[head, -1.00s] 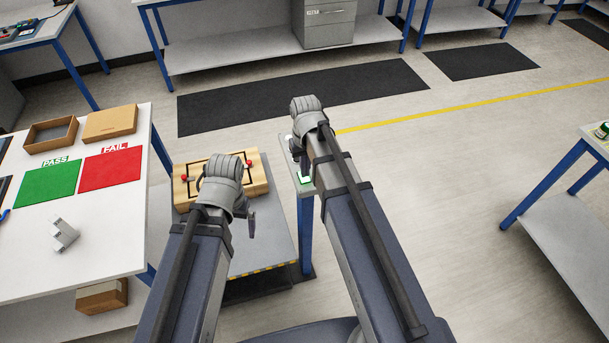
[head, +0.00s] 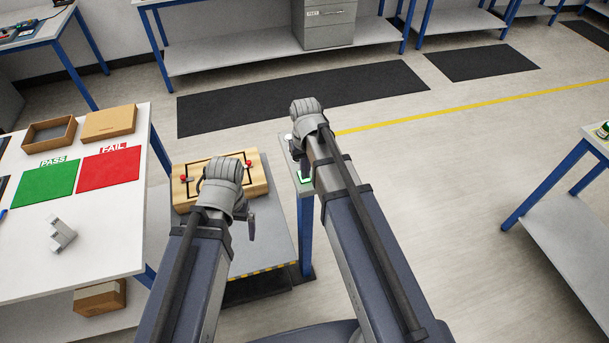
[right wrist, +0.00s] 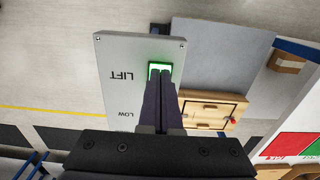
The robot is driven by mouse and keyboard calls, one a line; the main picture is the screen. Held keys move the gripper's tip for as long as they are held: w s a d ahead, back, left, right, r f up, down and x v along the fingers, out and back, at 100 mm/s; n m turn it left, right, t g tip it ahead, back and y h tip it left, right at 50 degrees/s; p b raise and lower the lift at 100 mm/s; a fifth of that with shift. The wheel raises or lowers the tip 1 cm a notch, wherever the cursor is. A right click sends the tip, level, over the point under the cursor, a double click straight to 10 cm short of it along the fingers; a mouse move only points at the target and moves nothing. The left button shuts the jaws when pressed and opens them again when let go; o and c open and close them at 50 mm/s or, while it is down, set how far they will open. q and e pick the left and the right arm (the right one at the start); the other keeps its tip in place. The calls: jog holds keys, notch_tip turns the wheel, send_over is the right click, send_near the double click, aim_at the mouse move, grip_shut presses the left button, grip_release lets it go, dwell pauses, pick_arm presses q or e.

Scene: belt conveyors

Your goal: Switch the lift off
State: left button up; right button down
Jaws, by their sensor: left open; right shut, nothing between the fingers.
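The grey control panel (right wrist: 118,65) fills the middle of the right wrist view, with the labels LIFT and LOW on it. A green-lit switch (right wrist: 159,68) is beside the word LIFT. My right gripper (right wrist: 160,70) is shut and empty, its fingertips over the lit switch; I cannot tell whether they touch it. In the head view the panel is mostly behind my right arm, with a green glow (head: 305,180) showing. The lift platform (head: 268,235) carries a wooden box with red knobs (head: 253,172). My left gripper (head: 250,226) is open and empty above the platform.
A white table (head: 105,235) at the left bears a green PASS mat (head: 45,184), a red FAIL mat (head: 109,168), two cardboard boxes and a grey bracket (head: 62,235). Another table (head: 585,190) stands at the right. The floor between is clear.

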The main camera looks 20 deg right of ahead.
jog(key=shift+f, duration=0.1)
notch_tip(320, 180, up, 7)
jog(key=p, duration=0.7)
dwell(0.4)
jog(key=shift+s+a+f, duration=0.1)
jog(key=s+a+f+n+b, duration=0.1)
jog(key=s+a+f+b, duration=0.3)
jog(key=s, duration=0.3)
jog(key=s+a+f+n+h+b, duration=0.1)
jog(key=s+a+f+n+b, duration=0.1)
jog(key=s+a+f+b, duration=0.3)
jog(key=shift+s+a, duration=0.65)
jog(key=shift+s, duration=0.4)
